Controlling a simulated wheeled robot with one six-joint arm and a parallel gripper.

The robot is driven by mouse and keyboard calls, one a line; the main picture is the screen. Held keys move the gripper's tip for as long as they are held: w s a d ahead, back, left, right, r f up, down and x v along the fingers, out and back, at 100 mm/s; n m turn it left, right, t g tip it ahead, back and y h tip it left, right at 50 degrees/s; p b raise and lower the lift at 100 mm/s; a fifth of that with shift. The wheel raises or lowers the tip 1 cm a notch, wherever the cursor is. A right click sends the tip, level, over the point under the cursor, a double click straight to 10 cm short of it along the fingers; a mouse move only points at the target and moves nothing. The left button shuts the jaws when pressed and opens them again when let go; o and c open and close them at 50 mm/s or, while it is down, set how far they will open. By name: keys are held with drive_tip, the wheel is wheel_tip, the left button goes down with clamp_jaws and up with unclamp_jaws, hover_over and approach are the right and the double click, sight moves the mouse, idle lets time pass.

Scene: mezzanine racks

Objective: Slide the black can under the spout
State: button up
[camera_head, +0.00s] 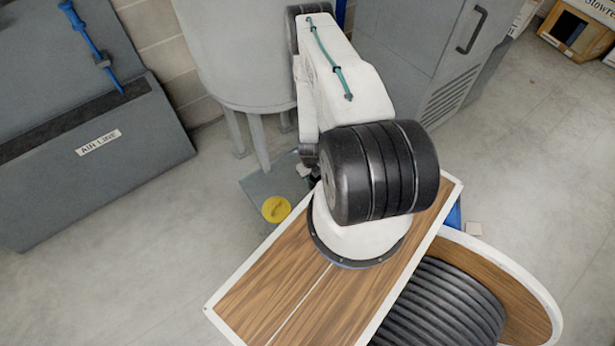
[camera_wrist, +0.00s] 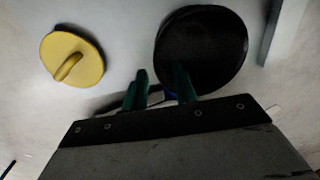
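The black can (camera_wrist: 205,42) shows from above in the wrist view as a dark round shape, upper right of centre. My gripper (camera_wrist: 160,80) has two green fingers with a gap between them and nothing seen held in it. The right finger overlaps the can's lower left edge in the picture; I cannot tell whether it touches. The left finger is to the left of the can. In the head view my arm hides the can and most of the gripper. I cannot make out the spout in either view.
A yellow round lid-like piece with a raised grip (camera_head: 276,209) lies left of the can; it also shows in the wrist view (camera_wrist: 72,57). A grey tank on legs (camera_head: 240,50) stands behind. A grey cabinet (camera_head: 425,45) is right of it, and an "AIR LINE" box (camera_head: 95,165) left.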

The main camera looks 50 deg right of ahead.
sight(311, 184)
drive_tip(key=shift+d+f, duration=0.15)
drive_tip(key=shift+f, duration=3.7)
drive_tip(key=shift+c, duration=0.3)
clamp_jaws()
